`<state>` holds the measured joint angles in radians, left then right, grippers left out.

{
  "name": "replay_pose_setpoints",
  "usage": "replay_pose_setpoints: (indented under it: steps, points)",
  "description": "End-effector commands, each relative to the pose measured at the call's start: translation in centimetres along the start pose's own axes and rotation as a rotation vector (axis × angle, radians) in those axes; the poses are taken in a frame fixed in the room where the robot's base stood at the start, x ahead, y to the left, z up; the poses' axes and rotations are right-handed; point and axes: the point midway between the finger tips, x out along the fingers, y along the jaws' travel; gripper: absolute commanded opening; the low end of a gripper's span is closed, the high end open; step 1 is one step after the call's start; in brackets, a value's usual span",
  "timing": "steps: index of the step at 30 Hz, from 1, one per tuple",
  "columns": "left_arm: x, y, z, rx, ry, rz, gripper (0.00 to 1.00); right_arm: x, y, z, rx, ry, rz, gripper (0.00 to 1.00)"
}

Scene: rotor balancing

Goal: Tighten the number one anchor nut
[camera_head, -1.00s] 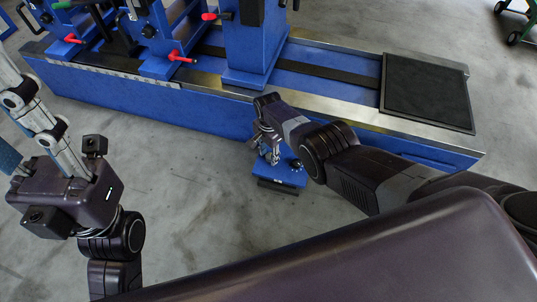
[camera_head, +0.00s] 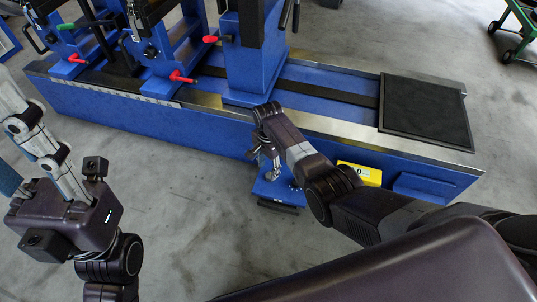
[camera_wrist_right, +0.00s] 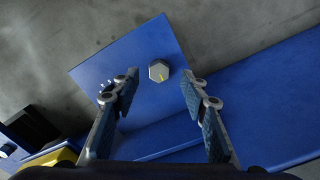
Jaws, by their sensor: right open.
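The anchor nut (camera_wrist_right: 158,70) is a grey hex head with a yellow mark, on a blue foot plate (camera_wrist_right: 135,45) in the right wrist view. My right gripper (camera_wrist_right: 155,92) is open and empty, its two fingers apart, with the nut showing between and just beyond the fingertips. In the head view the right gripper (camera_head: 267,166) points down over the foot plate (camera_head: 283,191) beside the blue machine base; the nut cannot be made out there. I cannot tell the fingertips' height above the nut. My left gripper (camera_head: 22,130) is at the left edge, its tips cut off.
The long blue machine base (camera_head: 150,115) runs behind the foot plate, with blue pedestals, red handles (camera_head: 182,77) and a black mat (camera_head: 425,108) on it. A yellow sign (camera_head: 360,174) is on its front side. The grey floor in front is clear.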

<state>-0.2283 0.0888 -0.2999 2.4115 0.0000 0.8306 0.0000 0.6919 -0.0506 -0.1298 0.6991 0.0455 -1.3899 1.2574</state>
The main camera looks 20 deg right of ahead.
Motion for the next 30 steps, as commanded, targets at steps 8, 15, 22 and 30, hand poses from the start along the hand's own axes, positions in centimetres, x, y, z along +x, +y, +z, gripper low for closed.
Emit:
replay_pose_setpoints:
  steps: [8, 15, 22, 30]
  points:
    - [0.0, 0.0, 0.0, 0.000, 0.000, -0.001, 0.41, -4.3, 0.0, -0.1, 0.000, 0.002, -0.002, 0.41]
    - [0.0, 0.0, 0.0, 0.000, 0.000, -0.001, 0.41, -7.0, 0.0, -0.1, 0.001, 0.001, 0.000, 0.41]
    - [0.0, 0.0, 0.0, 0.000, 0.000, -0.001, 0.41, -7.5, 0.1, -0.1, 0.001, 0.001, 0.002, 0.41]
    - [0.0, 0.0, 0.0, 0.000, 0.000, -0.001, 0.41, -7.5, 0.1, -0.1, 0.001, 0.001, 0.001, 0.41]
